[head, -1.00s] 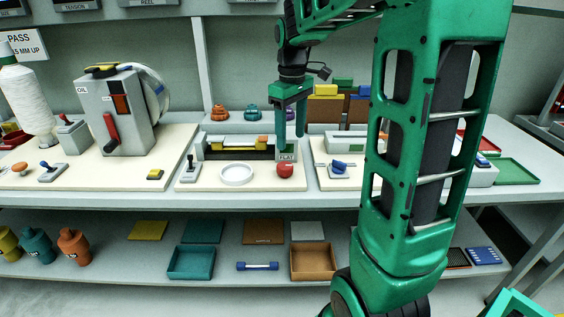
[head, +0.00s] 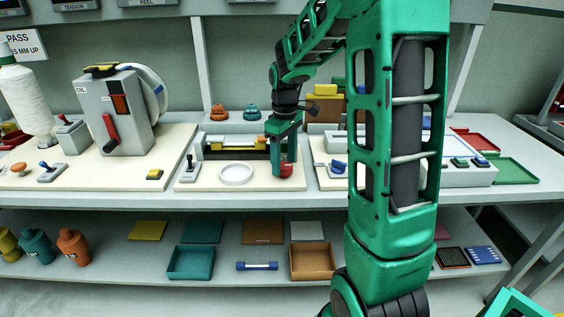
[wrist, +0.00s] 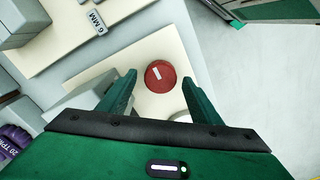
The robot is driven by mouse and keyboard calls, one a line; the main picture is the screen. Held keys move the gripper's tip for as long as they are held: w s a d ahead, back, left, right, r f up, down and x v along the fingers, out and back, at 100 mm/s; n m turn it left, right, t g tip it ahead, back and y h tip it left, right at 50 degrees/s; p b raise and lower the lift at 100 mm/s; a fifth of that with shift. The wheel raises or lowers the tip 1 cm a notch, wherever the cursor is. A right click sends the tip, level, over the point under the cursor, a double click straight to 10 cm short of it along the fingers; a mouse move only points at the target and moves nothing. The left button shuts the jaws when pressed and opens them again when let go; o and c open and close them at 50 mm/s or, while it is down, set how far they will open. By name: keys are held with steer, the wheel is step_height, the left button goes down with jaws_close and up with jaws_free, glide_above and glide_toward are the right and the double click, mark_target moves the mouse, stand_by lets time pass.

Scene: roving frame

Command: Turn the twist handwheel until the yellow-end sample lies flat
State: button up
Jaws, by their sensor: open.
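The red handwheel (head: 285,170) stands at the front right of the twist fixture's cream base. It also shows in the wrist view as a red disc (wrist: 160,76) with a white mark, lying between and just beyond my two fingertips. My gripper (head: 283,165) is open, pointing down over the wheel, with a finger on either side. I cannot tell whether the fingers touch it. The yellow-end sample (head: 234,142) lies in the fixture behind, with a yellow part on the left and an orange end near my gripper. My gripper hides the FLAT sign.
A white ring dish (head: 237,174) and a small lever (head: 190,155) stand left of the wheel on the same base. A grey machine with a red lever (head: 111,128) stands further left. A grey block (wrist: 20,22) shows near the gripper in the wrist view.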

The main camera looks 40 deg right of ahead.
steer(key=shift+f, duration=0.25)
steer(key=c, duration=1.1)
steer(key=shift+m, duration=2.8)
